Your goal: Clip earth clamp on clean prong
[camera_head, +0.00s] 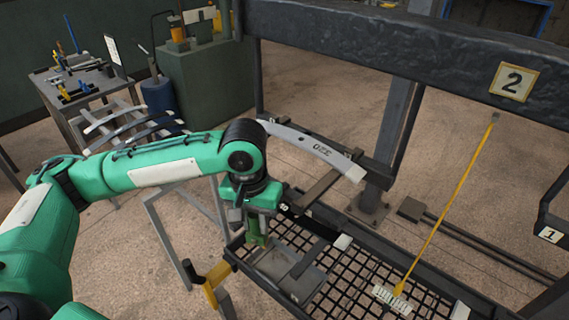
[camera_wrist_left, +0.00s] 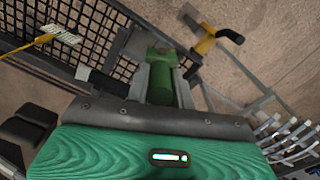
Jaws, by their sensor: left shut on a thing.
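My left gripper (camera_head: 258,218) points down over the near left corner of the mesh rack (camera_head: 340,285). It is shut on a green handle, likely the earth clamp's (camera_head: 256,238). In the left wrist view the green handle (camera_wrist_left: 160,75) stands between the two grey fingers (camera_wrist_left: 162,88). The clamp's jaws are not clear to see. Below it is a grey metal plate with a dark bar (camera_head: 285,270). I cannot tell which part is the clean prong, or whether the clamp touches anything. My right gripper is not in view.
A curved leaf spring (camera_head: 315,150) lies behind my wrist. A yellow part with a black handle (camera_head: 212,285) sticks out at the rack's left corner. A yellow cord (camera_head: 450,200) slants from the beam (camera_head: 420,45) to a white tag (camera_head: 392,300). Leaf springs (camera_head: 125,125) stand at left.

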